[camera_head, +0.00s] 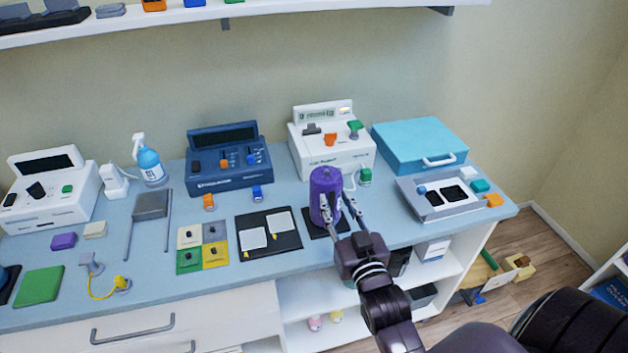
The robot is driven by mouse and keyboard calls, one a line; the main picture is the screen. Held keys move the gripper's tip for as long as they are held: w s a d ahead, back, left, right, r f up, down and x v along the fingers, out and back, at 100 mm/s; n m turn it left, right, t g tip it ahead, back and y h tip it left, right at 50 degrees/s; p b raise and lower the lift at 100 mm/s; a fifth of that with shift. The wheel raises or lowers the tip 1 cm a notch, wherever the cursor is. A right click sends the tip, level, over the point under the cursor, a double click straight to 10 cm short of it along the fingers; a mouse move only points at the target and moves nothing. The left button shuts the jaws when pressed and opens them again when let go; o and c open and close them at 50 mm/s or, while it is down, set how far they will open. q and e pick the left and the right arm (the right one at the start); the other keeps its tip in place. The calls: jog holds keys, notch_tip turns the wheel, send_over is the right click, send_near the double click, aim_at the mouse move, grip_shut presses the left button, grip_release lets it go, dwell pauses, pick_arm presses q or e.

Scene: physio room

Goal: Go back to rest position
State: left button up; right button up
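My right gripper (343,208) reaches in from the lower right over the front of the blue-grey counter (200,292). Its two fingers are spread apart. A purple cylinder (325,182) stands upright on a black square pad (318,230) just beyond the fingers. One finger overlaps the cylinder's front in the picture and the other lies to its right; I cannot tell whether either touches it. My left gripper is not in view.
Behind the cylinder stand a white device (333,158) and a dark blue device (228,181). A teal case (420,143) and grey tray (432,209) are to the right. Black board (285,223) with cards lies left of the pad. A shelf (290,14) runs above.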

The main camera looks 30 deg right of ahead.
jog(key=s+a+f+g+y, duration=0.1)
jog(key=f, duration=0.1)
jog(key=s+a+f+n+g, duration=0.1)
jog(key=a+f+g, duration=0.1)
jog(key=f, duration=0.1)
jog(key=s+a+f+g+y, duration=0.1)
jog(key=f, duration=0.1)
jog(key=shift+s+a+f+n+y, duration=0.15)
jog(key=shift+s+f+n+y, duration=0.1)
jog(key=shift+n+y, duration=0.05)
jog(key=s+a+f+n+g+y, duration=0.1)
jog(key=s+a+f+g, duration=0.15)
jog(key=s, duration=0.45)
jog(key=s+a+f+n+g, duration=0.1)
jog(key=s+a+f+g, duration=0.1)
jog(key=s+f+g, duration=0.35)
jog(key=s+a+f+n+g+y, duration=0.1)
jog(key=s+a+f+g, duration=0.15)
jog(key=s, duration=0.55)
notch_tip(320, 180, down, 26)
jog(key=s, duration=0.2)
jog(key=s+d+f+g, duration=0.2)
jog(key=s+f, duration=1.3)
jog(key=s, duration=0.1)
jog(key=shift+s+d+n, duration=0.3)
jog(key=shift+s+d, duration=0.1)
